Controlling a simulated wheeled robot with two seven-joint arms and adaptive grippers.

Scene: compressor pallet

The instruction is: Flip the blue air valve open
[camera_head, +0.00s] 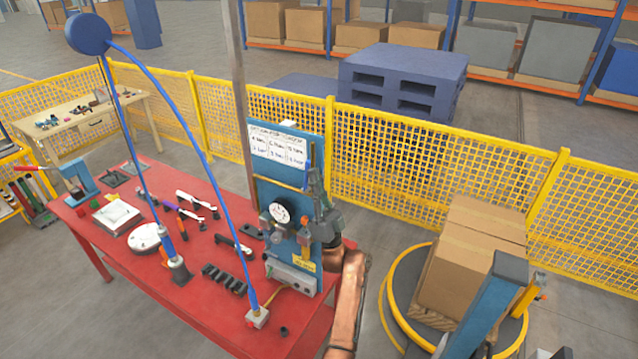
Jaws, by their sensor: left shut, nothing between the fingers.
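A blue upright panel (285,182) stands at the right end of the red table, with a white chart, a round white gauge (280,213) and small fittings on it. A narrow blue piece (307,174), which looks like the blue valve's handle, stands roughly upright at the panel's right edge. My left gripper (315,180) is shut and empty, in front of the panel's right edge and close to this blue piece. I cannot tell whether they touch. The gripper and wrist hide part of the fittings there. My right gripper is not in view.
The red table (205,300) holds several tools, a white dial and a black socket rack (225,278). A blue hose (195,140) hangs down to a small box beside the panel. Cartons (475,255) stand to the right, with a yellow mesh fence (405,165) behind.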

